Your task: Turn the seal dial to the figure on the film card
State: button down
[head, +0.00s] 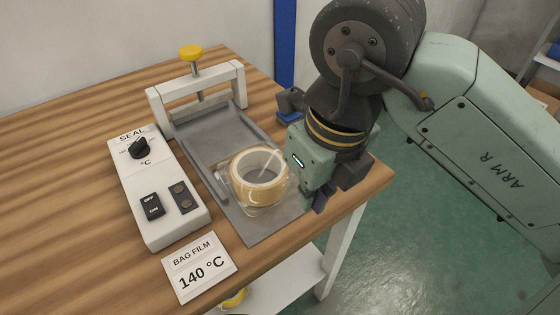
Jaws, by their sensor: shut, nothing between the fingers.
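The seal dial (139,148) is a black knob on the upper part of a white control box (170,222) marked SEAL and °C. The small figures around the dial are too small to read, so its setting cannot be told. The film card (200,267) lies on the table in front of the box and reads BAG FILM 140 °C. My gripper (304,163) is at the right side of the sealing plate, well to the right of the dial and apart from it. It is shut and empty; its fingertips are partly hidden by its own body.
A roll of tape (259,177) in a clear bag sits on the grey plate (206,135), between my gripper and the box. A white press frame (160,108) with a yellow knob (191,53) stands behind. An OFF/ON switch (151,206) is below the dial. The wooden table (60,150) is clear at left.

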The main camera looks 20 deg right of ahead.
aim_at(139, 149)
jog(key=k, duration=1)
